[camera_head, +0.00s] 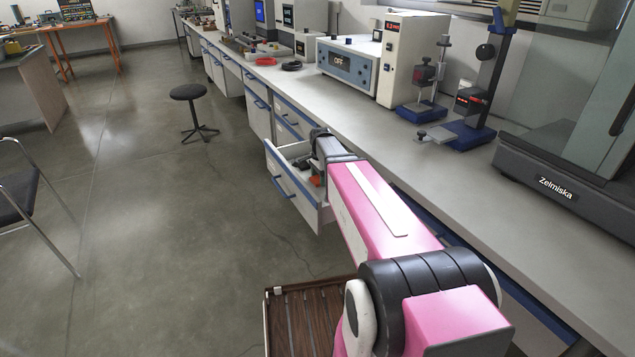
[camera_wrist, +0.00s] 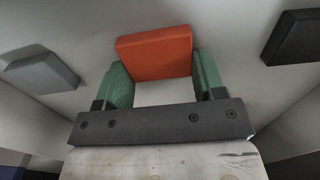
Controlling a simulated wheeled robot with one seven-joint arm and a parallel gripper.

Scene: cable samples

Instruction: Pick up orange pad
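The orange pad (camera_wrist: 155,54) lies in an open drawer, with its flat face toward the wrist camera. A small part of the orange pad (camera_head: 315,181) also shows in the head view, beside my gripper. My gripper (camera_wrist: 157,68) has its two green fingers apart, one on each side of the orange pad, close against its left and right edges in the wrist view. I cannot tell whether the fingers press on it. In the head view my arm hides most of the gripper.
A grey pad (camera_wrist: 40,73) lies left of the orange pad and a black pad (camera_wrist: 294,38) lies right. The drawer's front (camera_head: 293,190) and pale walls surround them. The long workbench (camera_head: 415,155) above carries instruments. A black stool (camera_head: 187,92) stands on open floor.

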